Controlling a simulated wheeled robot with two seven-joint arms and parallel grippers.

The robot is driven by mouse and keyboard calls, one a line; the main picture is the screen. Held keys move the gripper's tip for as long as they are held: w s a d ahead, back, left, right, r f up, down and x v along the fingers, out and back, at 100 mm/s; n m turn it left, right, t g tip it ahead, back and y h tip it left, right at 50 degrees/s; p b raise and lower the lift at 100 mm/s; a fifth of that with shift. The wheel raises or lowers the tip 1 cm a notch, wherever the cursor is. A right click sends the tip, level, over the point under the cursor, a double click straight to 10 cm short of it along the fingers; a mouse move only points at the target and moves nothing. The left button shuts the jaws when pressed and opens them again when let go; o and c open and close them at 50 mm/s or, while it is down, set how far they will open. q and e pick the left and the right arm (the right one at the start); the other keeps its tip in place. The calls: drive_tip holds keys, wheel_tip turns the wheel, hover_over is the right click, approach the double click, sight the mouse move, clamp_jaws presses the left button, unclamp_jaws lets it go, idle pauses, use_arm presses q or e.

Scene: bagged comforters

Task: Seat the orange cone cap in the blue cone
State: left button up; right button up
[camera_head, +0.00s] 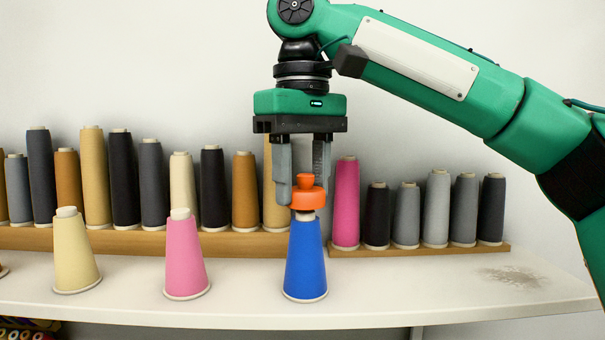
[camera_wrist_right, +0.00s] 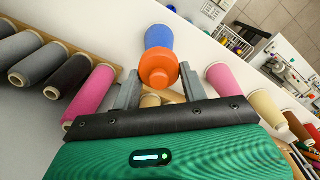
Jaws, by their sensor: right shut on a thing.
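The blue cone (camera_head: 305,263) stands upright on the white shelf, right of the pink cone. The orange cone cap (camera_head: 307,199) is a wide ring with a narrower knob on top. It is upright directly above the blue cone, whose pale tip shows just under it. I cannot tell whether the cap touches the tip. My right gripper (camera_head: 303,188) points down and is shut on the cap, one finger on each side. In the right wrist view the cap (camera_wrist_right: 158,71) sits between the fingers, with the blue cone (camera_wrist_right: 158,37) behind it. My left gripper is not in view.
A pink cone (camera_head: 184,259) and a cream cone (camera_head: 75,255) stand to the left on the white shelf (camera_head: 440,290). Several thread cones line a wooden ledge (camera_head: 150,241) behind, including a bright pink one (camera_head: 346,205) close to my right gripper. The shelf's front right is clear.

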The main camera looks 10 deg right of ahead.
drive_tip(key=shift+p, duration=0.5)
idle(0.8)
drive_tip(key=shift+f+b, duration=0.5)
drive_tip(key=shift+f, duration=0.6)
idle(0.6)
drive_tip(key=o, duration=1.7)
drive_tip(key=shift+r+p, duration=1)
drive_tip(key=shift+r, duration=2.5)
drive_tip(key=shift+w+r, duration=0.1)
